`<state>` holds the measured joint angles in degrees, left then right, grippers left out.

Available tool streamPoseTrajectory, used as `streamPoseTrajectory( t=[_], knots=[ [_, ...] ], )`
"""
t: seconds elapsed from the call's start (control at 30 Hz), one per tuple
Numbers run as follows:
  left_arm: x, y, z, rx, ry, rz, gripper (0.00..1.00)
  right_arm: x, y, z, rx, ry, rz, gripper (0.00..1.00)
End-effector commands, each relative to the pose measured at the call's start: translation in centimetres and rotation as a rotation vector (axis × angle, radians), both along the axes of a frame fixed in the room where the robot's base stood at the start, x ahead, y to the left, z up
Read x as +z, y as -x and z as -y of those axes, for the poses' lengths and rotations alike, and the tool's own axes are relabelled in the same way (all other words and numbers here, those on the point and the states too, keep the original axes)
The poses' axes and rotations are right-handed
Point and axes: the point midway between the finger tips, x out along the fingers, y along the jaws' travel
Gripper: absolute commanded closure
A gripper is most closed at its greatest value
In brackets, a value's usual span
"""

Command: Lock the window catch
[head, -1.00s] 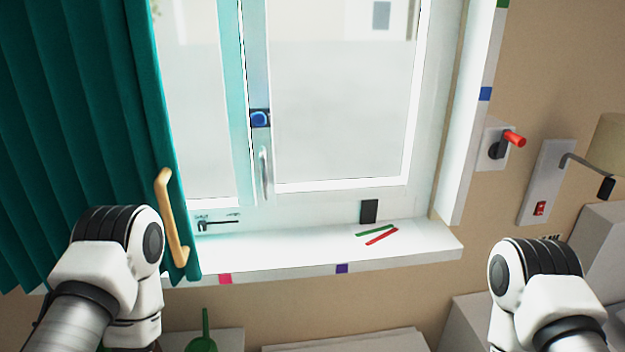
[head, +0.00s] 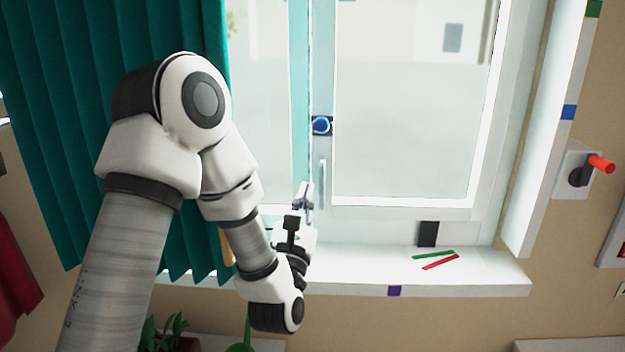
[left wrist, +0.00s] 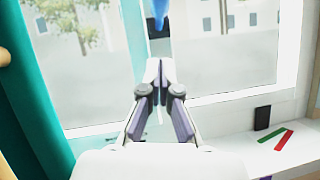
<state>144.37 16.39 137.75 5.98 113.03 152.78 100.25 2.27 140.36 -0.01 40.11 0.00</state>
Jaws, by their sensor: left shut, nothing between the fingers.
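The window has a blue round knob (head: 321,125) on a dark plate on its middle upright, and blue also shows at the top of the left wrist view (left wrist: 158,18). Below it is an upright white handle (head: 322,182). I cannot tell which of these fittings is the catch. My left gripper (head: 304,192) is shut and empty, pointing up just left of the handle and below the knob. In the left wrist view its fingers (left wrist: 160,68) are together, below the blue part. The small dark lever low on the frame is hidden behind my arm. My right gripper is out of view.
A teal curtain (head: 80,120) hangs at the left, behind my left arm. The white sill (head: 470,283) holds a green strip (head: 432,253) and a red strip (head: 440,262). A black block (head: 428,233) stands behind them. A red-tipped switch (head: 600,164) is on the right wall.

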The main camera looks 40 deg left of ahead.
Motion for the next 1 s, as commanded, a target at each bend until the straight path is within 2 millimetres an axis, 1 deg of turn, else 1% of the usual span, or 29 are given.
streamPoseTrajectory(
  t=[0.03,0.37,0.4,0.43,0.5,0.57,0.67,1.0],
  knots=[
    [1.2,-0.8,-0.4,0.002,0.0,0.002,1.0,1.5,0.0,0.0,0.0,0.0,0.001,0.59],
    [4.3,-6.8,-2.9,0.002,-0.002,0.001,1.0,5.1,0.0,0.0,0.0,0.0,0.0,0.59],
    [5.4,-6.9,-2.7,0.0,-0.002,0.0,1.0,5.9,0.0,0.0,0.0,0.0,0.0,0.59],
    [5.8,-7.1,-2.7,-0.001,-0.003,-0.001,1.0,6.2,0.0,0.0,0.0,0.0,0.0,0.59],
    [6.6,-7.4,-2.7,-0.001,-0.002,0.001,1.0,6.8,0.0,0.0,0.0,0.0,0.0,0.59],
    [7.0,-7.7,-2.7,-0.001,-0.001,-0.001,1.0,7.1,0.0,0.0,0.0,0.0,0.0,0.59],
    [7.3,-7.9,-2.6,-0.001,-0.001,-0.001,1.0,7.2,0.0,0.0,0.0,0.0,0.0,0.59],
    [7.2,-7.9,-2.7,-0.001,-0.001,-0.002,1.0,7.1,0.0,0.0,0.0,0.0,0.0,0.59]
  ],
)
